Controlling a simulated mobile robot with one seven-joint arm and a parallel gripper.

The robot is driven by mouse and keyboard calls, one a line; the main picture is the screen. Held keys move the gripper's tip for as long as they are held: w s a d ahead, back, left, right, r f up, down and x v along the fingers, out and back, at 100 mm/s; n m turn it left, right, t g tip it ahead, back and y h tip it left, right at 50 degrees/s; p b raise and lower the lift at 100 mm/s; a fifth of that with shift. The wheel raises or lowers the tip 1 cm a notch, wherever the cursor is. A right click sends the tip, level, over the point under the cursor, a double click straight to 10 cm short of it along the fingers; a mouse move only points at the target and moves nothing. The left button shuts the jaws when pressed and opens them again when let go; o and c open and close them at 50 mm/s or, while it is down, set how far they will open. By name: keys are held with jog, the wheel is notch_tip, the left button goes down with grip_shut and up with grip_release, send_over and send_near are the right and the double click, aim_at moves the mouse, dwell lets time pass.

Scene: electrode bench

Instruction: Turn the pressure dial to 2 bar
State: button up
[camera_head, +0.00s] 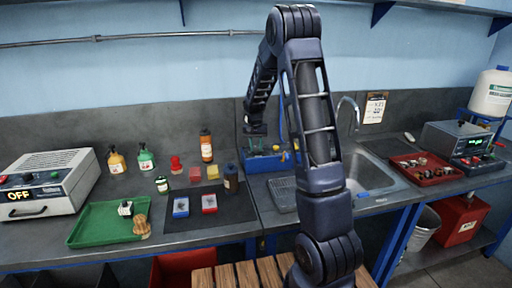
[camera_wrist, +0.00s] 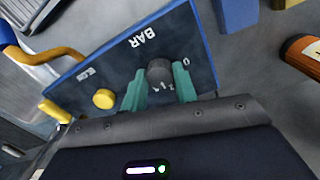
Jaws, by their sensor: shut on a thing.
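The pressure dial is a dark grey round knob (camera_wrist: 159,73) on a blue panel (camera_wrist: 122,62) marked "BAR" in the wrist view. My gripper (camera_wrist: 159,88) has its two teal fingers on either side of the knob and is shut on it. A "0" and a few other white scale marks show near the knob, upside down. The marks are too small and partly covered, so I cannot tell which value the knob points at. In the head view the blue panel box (camera_head: 262,163) stands at the back of the bench, and my arm hides part of it.
A yellow knob (camera_wrist: 104,98) and a yellow handle (camera_wrist: 55,111) sit left of the dial. In the head view a green tray (camera_head: 82,231), a sink (camera_head: 372,172) and a red tray (camera_head: 402,177) are on the bench.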

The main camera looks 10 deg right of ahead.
aim_at(255, 148)
jog(key=o, duration=1)
jog(key=r, duration=1)
jog(key=shift+a+r, duration=0.2)
jog(key=shift+r, duration=0.2)
jog(key=s+d+r+n+t, duration=0.1)
jog(key=s+d+r, duration=0.1)
jog(key=s+r, duration=0.5)
jog(key=s+d+r+t, duration=0.1)
jog(key=s+r, duration=0.3)
jog(key=s, duration=0.8)
jog(key=s+t, duration=0.1)
jog(key=s, duration=0.6)
jog(key=s+f+n+t, duration=0.1)
jog(key=s, duration=0.6)
jog(key=s+d+f+n, duration=0.1)
jog(key=s, duration=0.6)
jog(key=shift+t, duration=0.4)
